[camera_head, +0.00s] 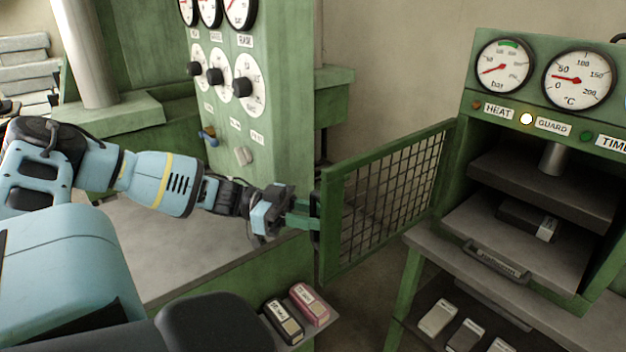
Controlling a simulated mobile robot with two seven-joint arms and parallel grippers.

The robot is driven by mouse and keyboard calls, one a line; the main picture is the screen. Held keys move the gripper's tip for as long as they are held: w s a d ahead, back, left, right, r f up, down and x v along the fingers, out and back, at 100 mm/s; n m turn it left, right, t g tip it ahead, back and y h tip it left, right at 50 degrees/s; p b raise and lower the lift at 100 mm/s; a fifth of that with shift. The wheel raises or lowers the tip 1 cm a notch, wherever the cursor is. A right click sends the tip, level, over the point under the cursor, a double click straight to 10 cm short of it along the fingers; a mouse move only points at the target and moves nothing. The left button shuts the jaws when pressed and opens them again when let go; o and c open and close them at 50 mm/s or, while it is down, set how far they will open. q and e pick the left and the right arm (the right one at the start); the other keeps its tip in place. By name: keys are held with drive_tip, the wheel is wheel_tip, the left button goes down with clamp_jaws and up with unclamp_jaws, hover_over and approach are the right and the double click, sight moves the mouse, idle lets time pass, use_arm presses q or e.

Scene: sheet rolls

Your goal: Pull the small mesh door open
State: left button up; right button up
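The small mesh door (385,195) has a green frame and a dark wire grid. It stands swung out from the left side of the green press (465,110), which leaves the press opening uncovered. My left gripper (308,212) is at the door's free left edge, by a dark handle (316,232) there. Its fingertips meet or overlap the handle in this view, and I cannot tell whether they are closed on it. My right gripper is not in view.
Inside the press lies a dark block (527,220) on a plate with a front handle (495,262). Several small boxes sit on the lower shelf (410,315). A green gauge cabinet (290,130) stands behind my arm.

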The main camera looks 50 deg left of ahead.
use_arm(q)
drive_tip(key=shift+s, duration=0.1)
drive_tip(key=p+v, duration=0.1)
drive_tip(key=v, duration=0.7)
drive_tip(key=shift+p, duration=0.3)
drive_tip(key=shift+f, duration=0.1)
drive_tip(key=shift+c, duration=0.3)
